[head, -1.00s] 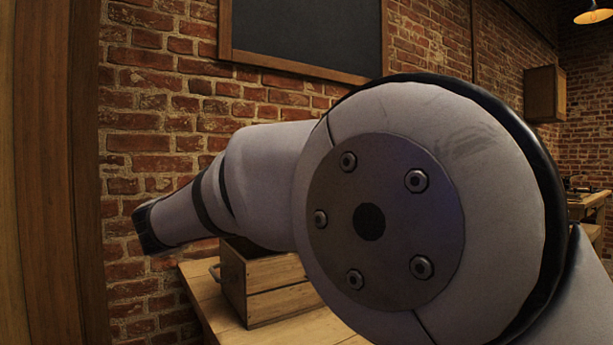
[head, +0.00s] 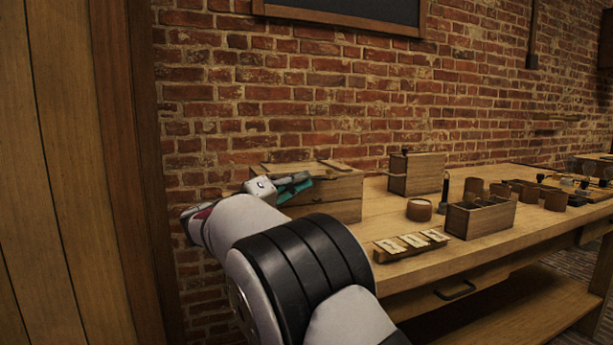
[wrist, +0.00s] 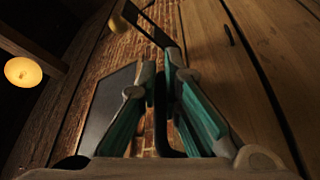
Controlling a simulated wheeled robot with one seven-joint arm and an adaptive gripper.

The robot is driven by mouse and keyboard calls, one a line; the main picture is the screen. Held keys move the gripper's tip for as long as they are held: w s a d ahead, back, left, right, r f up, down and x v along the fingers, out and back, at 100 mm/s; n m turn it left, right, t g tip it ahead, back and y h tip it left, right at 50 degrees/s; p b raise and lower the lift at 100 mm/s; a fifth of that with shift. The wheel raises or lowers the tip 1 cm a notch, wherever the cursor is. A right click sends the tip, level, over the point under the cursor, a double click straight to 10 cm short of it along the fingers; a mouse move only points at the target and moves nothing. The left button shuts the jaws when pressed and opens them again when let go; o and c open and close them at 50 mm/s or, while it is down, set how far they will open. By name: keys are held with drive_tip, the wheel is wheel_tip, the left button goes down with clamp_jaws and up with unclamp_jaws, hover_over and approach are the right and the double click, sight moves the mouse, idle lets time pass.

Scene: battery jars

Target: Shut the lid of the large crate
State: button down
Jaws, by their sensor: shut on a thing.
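The large crate (head: 338,197) is a wooden box at the left end of the workbench, against the brick wall. Its lid (head: 300,169) looks flat across the top; my gripper hides part of the near edge, so I cannot tell if it sits fully down. My gripper (head: 303,182), with teal fingers, is at the crate's near left upper edge. In the wrist view my gripper (wrist: 160,75) has its fingers close together around a dark, curved bar (wrist: 160,115). I cannot tell what that bar belongs to.
A smaller wooden box (head: 417,174) stands right of the crate. A slotted rack (head: 411,243), an open wooden box (head: 483,219) and several brown jars (head: 419,210) stand further along the workbench (head: 375,212). A wooden panel (head: 60,180) rises close on the left.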

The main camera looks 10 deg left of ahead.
drive_tip(key=shift+f, duration=0.2)
drive_tip(key=c, duration=2)
unclamp_jaws()
drive_tip(key=shift+s+a, duration=0.1)
drive_tip(key=v, duration=1.1)
drive_tip(key=shift+s+a+f, duration=0.15)
drive_tip(key=shift+s+a, duration=0.05)
drive_tip(key=shift+s, duration=0.05)
